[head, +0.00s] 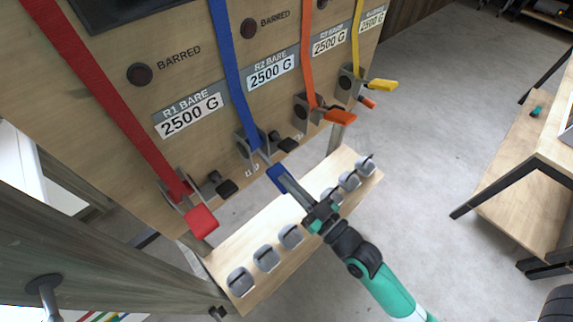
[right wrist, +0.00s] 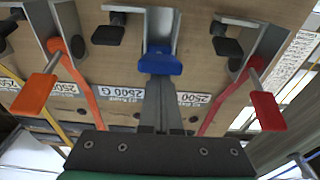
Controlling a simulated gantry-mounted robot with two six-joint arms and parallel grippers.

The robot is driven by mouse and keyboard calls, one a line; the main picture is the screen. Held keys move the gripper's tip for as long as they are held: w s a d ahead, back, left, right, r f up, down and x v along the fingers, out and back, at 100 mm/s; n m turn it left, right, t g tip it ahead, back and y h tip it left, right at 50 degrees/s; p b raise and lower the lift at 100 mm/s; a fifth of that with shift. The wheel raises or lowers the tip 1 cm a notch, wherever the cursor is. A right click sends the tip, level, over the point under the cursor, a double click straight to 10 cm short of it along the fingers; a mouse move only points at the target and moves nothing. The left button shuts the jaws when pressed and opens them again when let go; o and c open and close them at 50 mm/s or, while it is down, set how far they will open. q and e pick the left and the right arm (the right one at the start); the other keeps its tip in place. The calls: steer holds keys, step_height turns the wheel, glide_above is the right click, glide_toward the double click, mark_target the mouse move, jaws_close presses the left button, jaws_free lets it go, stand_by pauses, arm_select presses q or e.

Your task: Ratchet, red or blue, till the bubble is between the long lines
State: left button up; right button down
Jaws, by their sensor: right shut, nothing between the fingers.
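A red strap (head: 110,100) and a blue strap (head: 227,60) run down the wooden panel to ratchets with the red handle (head: 201,221) and the blue handle (head: 276,173). The red handle (right wrist: 268,111) also shows at right in the right wrist view. My right gripper (head: 288,183) is shut and empty, its fingertips right at the blue handle (right wrist: 160,62); I cannot tell whether they touch. The fingers (right wrist: 160,105) cover part of the ratchet behind. The R1 and R2 plates both read 2500 G. No bubble shows in either view. My left gripper is out of view.
An orange handle (head: 340,117) and a yellow handle (head: 383,85) sit on ratchets further right. A wooden shelf (head: 222,258) with several grey blocks (head: 266,258) lies below the panel, under my right arm. Grey floor (head: 440,100) is open to the right.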

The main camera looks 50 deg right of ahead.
steer(key=shift+f, duration=0.15)
stand_by(0.5)
step_height(320, 180, up, 5)
steer(key=s+p, duration=0.1)
steer(key=p, duration=0.4)
steer(key=s+a+f+b, duration=0.1)
steer(key=s+b, duration=0.5)
steer(key=s, duration=0.4)
steer(key=shift+a+f, duration=0.15)
steer(key=shift+f, duration=0.25)
steer(key=shift+s, duration=0.1)
stand_by(1.0)
